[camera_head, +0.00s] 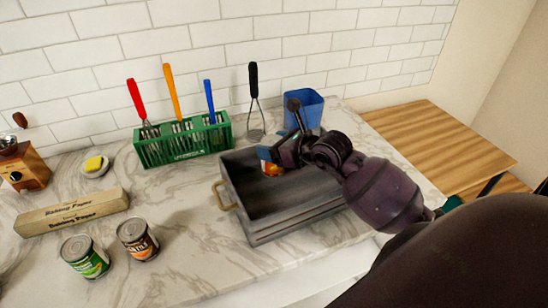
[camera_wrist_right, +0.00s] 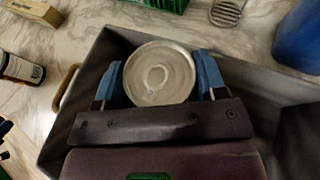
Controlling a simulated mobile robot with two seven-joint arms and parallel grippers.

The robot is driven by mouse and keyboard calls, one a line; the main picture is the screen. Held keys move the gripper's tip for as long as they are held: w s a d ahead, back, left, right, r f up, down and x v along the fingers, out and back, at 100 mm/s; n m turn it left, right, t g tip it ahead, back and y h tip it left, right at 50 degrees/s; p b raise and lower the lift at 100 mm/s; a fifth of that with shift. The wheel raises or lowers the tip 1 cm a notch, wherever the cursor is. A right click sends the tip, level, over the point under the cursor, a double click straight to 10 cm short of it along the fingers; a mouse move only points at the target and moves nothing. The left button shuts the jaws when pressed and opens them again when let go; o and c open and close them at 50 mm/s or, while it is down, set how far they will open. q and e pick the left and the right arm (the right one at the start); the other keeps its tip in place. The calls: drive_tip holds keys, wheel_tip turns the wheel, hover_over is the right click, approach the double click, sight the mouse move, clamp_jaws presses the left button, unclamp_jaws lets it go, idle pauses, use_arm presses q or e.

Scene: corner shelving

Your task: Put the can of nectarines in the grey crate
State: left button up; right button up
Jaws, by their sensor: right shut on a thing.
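My right gripper (camera_head: 275,156) is over the inside of the grey crate (camera_head: 285,228). It is shut on a can (camera_head: 271,169) with an orange and red label, most likely the can of nectarines; the label text is not readable. In the right wrist view the can's silver lid with its pull tab (camera_wrist_right: 158,75) sits between the two blue fingers of the gripper (camera_wrist_right: 160,80). The can is upright within the crate's walls (camera_wrist_right: 262,84). Whether its base touches the crate's floor is hidden. My left gripper is not in view.
A green can (camera_head: 86,257) and a dark-labelled can (camera_head: 138,240) stand left of the crate. A baking paper box (camera_head: 72,212) lies at left.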

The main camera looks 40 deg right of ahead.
drive_tip(key=shift+f, duration=1.95)
drive_tip(key=shift+f, duration=0.1)
drive_tip(key=shift+f, duration=0.1)
drive_tip(key=o, duration=1.1)
drive_tip(key=b+v, duration=0.1)
drive_tip(key=v, duration=1.1)
drive_tip(key=shift+s, duration=0.1)
